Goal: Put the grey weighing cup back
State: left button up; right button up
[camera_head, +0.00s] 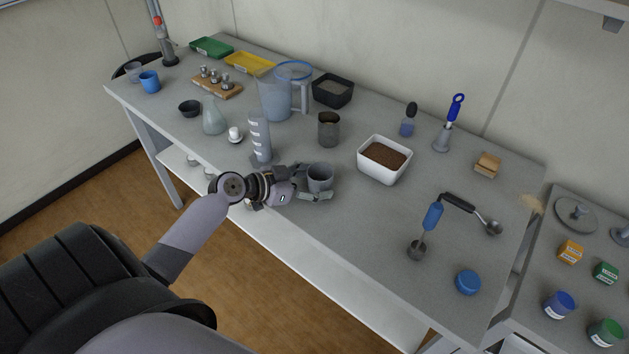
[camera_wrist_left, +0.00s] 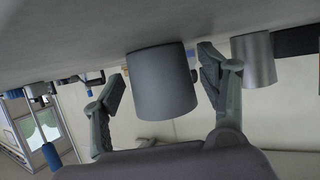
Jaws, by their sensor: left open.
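The grey weighing cup (camera_head: 320,179) stands upright on the table near its front edge. It looks empty inside. In the left wrist view the cup (camera_wrist_left: 162,85) appears upside down, between the two spread fingers. My left gripper (camera_head: 308,184) is open, with its fingers reaching along both sides of the cup. In the wrist view a gap shows on the left side of the cup, and the right fingertip is close to its wall; I cannot tell whether it touches. My right gripper is in neither view.
A metal beaker (camera_head: 329,130) stands behind the cup, and a labelled cylinder (camera_head: 260,138) stands to its left. A white soil tub (camera_head: 383,173) is to the right. A blue-handled tool (camera_head: 432,217) and a blue lid (camera_head: 467,282) lie farther right. The table between cup and tool is clear.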

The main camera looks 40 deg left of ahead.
pick_arm(q)
jog(key=shift+r, duration=0.1)
jog(key=shift+r+p, duration=0.2)
jog(key=shift+p, duration=0.15)
jog(key=b+v, duration=0.1)
jog(key=v, duration=0.4)
jog(key=b+v, duration=0.1)
jog(key=v, duration=0.4)
jog(key=shift+s+a+f, duration=0.1)
jog(key=shift+s+a, duration=0.15)
jog(key=shift+s, duration=0.15)
jog(key=shift+s+a+r, duration=0.2)
jog(key=shift+s+r, duration=0.05)
jog(key=shift+s, duration=0.2)
